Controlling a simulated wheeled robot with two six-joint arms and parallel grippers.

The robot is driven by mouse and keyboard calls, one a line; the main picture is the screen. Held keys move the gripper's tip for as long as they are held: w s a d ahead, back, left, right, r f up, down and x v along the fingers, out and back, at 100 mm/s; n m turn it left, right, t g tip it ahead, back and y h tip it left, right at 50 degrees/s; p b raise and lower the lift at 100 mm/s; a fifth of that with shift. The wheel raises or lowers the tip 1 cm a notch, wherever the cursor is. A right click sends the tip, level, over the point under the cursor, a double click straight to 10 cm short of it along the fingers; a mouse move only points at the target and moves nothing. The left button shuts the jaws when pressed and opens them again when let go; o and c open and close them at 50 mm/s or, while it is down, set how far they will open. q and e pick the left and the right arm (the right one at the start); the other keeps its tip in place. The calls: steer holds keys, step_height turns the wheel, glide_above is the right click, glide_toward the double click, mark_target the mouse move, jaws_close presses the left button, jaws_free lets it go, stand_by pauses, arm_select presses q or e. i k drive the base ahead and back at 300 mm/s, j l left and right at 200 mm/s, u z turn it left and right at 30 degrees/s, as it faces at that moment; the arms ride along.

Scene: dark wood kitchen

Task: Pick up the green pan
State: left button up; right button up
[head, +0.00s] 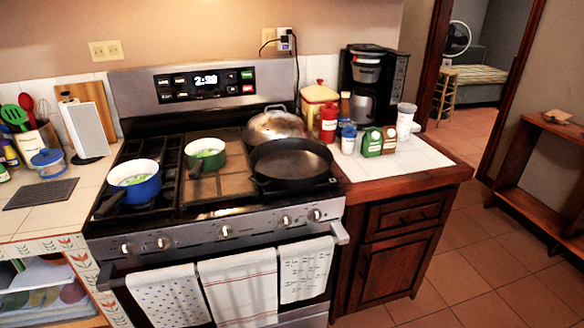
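The green pan (195,165) sits upright on the middle of the stove top, between the two burner grates. It is small and deep, with a pale inside and something green in it. Its dark handle (194,183) points toward the front of the stove. Neither of my grippers shows in the head view, and nothing is touching the pan.
A blue pan (136,193) is on the left burner, its handle toward the front left. A large black skillet (291,166) and a domed lidded pan (273,126) are on the right. Towels (240,288) hang on the oven handle. Floor (480,285) at right is clear.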

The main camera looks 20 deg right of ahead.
mark_target(202, 162)
steer(key=l+z, duration=0.1)
steer(key=l, duration=0.4)
steer(key=i+l+z, duration=0.1)
steer(key=l, duration=0.35)
steer(key=i+l+z, duration=0.1)
steer(key=l, duration=0.4)
steer(key=i+l+z, duration=0.1)
steer(key=l, duration=0.35)
